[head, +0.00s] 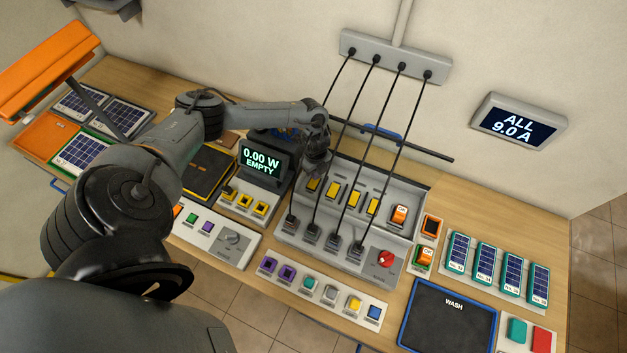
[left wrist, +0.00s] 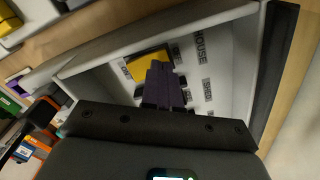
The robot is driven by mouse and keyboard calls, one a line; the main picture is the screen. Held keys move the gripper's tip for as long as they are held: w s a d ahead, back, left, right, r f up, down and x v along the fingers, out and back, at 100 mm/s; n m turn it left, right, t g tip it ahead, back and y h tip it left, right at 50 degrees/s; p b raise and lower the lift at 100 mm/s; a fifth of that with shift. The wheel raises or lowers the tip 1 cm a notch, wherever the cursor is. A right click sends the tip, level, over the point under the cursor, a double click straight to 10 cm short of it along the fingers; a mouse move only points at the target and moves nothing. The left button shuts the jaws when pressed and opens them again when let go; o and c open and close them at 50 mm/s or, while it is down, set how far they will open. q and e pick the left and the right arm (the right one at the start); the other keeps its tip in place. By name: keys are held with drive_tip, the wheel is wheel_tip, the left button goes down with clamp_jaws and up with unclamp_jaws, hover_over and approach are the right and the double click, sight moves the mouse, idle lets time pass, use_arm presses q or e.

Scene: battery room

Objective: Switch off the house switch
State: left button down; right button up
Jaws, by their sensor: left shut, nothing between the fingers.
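A grey panel (head: 345,233) on the bench carries a row of yellow switches. The leftmost yellow switch (head: 313,184) is partly hidden by my left gripper (head: 317,160), which hangs over the panel's upper left end. In the left wrist view my left gripper (left wrist: 160,72) is shut and empty. Its fingertips are right in front of a yellow switch (left wrist: 146,61) and partly hide it. A "HOUSE" label (left wrist: 200,46) shows beside this switch. I cannot tell whether the fingers touch the switch. My right gripper is not in view.
Several black cables run from a wall box (head: 395,55) to plugs low on the panel. A red knob (head: 386,258) and an orange switch (head: 399,214) sit on its right. A display (head: 262,158) reads "0.00 W EMPTY"; a wall display (head: 518,122) reads "ALL 9.0 A".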

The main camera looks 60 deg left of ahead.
use_arm(q)
wheel_tip(320, 180, up, 6)
drive_tip(key=p, duration=0.5)
drive_tip(key=shift+s+r, duration=0.1)
idle(0.4)
